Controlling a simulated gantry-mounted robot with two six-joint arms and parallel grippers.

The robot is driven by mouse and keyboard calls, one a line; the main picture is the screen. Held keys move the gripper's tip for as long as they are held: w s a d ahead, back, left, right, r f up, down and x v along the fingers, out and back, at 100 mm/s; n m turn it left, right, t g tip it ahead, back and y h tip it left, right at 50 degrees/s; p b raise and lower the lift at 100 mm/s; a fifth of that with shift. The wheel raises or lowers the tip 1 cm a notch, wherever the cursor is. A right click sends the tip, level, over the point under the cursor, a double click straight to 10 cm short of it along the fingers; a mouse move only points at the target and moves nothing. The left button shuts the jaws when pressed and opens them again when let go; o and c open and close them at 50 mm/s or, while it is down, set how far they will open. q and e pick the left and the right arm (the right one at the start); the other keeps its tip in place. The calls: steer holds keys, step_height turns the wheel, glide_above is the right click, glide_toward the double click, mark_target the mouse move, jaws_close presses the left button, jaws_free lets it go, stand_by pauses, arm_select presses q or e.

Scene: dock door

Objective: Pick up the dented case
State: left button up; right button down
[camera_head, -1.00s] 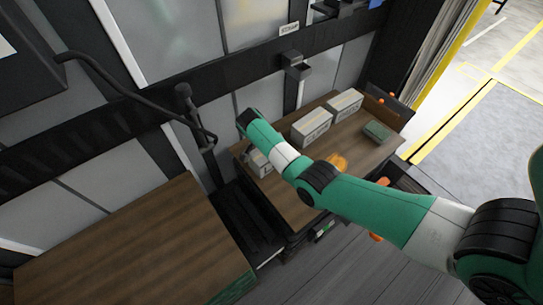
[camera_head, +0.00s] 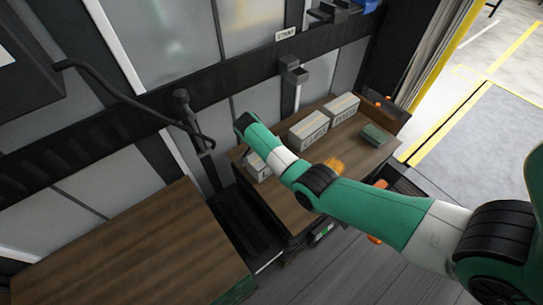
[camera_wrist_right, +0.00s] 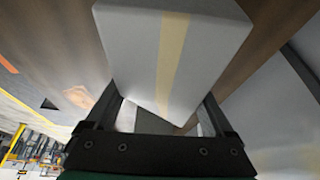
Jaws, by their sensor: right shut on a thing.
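A pale grey case (camera_wrist_right: 170,50) with a yellow stripe fills the upper middle of the right wrist view. My right gripper (camera_wrist_right: 163,103) has a finger on each side of it and is shut on it. In the head view a pale case (camera_head: 256,166) shows at the left end of the wooden bench (camera_head: 292,212), partly hidden under my right arm. The right gripper's fingers are hidden there behind the wrist. I cannot make out a dent, or whether the case is clear of the bench. My left gripper is not in view.
Two more pale cases, a nearer one (camera_head: 308,130) and a farther one (camera_head: 343,108), stand along the bench's back. A small green box (camera_head: 374,134) lies to their right. A second wooden surface (camera_head: 130,245) is at lower left. A black post (camera_head: 192,120) stands between.

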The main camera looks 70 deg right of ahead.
step_height(320, 180, up, 4)
steer(key=p, duration=0.3)
steer(key=shift+a+r, duration=0.15)
steer(key=r+p, duration=0.1)
steer(key=s+a+r+p, duration=0.1)
steer(key=p, duration=0.1)
steer(key=a+r+p, duration=0.1)
steer(key=r, duration=0.1)
steer(key=shift+s+a, duration=0.2)
steer(key=shift+s, duration=0.2)
steer(key=s+a+r+p, duration=0.4)
steer(key=s+a+p, duration=0.2)
steer(key=a+p, duration=0.2)
steer(key=shift+a+r+p, duration=0.2)
steer(key=shift+a+p, duration=0.15)
steer(key=shift+p, duration=0.25)
